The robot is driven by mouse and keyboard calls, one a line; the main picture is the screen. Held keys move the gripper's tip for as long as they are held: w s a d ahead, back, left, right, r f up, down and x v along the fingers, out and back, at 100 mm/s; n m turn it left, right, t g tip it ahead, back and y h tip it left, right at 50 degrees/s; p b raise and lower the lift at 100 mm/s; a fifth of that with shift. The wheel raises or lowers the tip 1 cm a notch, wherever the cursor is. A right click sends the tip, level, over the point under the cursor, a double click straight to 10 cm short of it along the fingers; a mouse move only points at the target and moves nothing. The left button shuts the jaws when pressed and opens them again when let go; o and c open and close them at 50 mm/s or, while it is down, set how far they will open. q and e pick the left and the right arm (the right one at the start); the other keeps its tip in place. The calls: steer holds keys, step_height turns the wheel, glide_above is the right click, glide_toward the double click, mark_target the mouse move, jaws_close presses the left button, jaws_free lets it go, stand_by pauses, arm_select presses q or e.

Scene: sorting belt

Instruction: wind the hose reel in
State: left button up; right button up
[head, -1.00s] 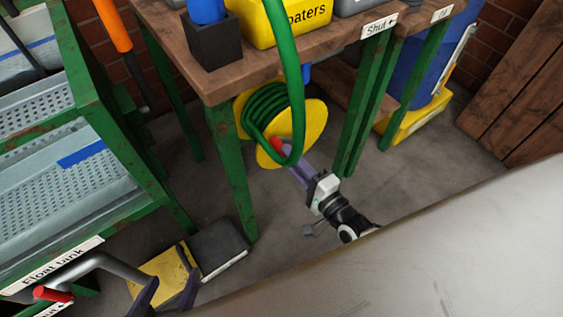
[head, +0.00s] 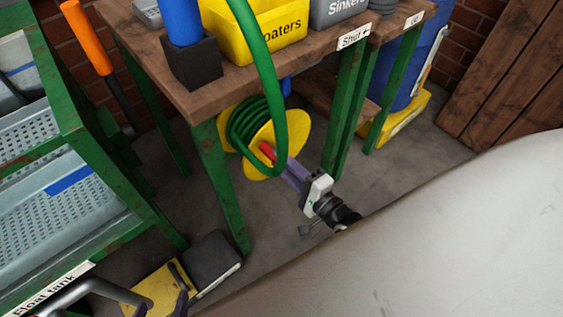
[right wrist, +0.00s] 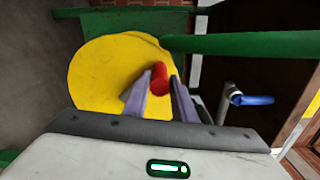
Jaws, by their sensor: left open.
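The hose reel (head: 284,132) is yellow and stands under the bench, with several turns of green hose (head: 238,127) on its drum. One length of hose (head: 262,70) rises in front of the bench. My right gripper (head: 280,163) is at the front of the reel, its purple fingers shut on the red crank handle (head: 266,152). In the right wrist view the handle (right wrist: 160,76) sits between the fingertips, with the yellow disc (right wrist: 105,75) behind. My left gripper (head: 162,308) is open at the bottom edge, mostly out of view.
The wooden bench (head: 190,98) has green legs and carries a yellow bin (head: 245,38). A tap with a blue lever (right wrist: 252,100) is right of the reel in the right wrist view. A green rack (head: 105,165) stands at left. A yellow and black pedal (head: 205,262) lies on the floor.

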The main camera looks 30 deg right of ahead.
steer(key=shift+o, duration=1.4)
steer(key=s+d+p, duration=0.1)
steer(key=s+d, duration=0.1)
steer(key=s, duration=0.8)
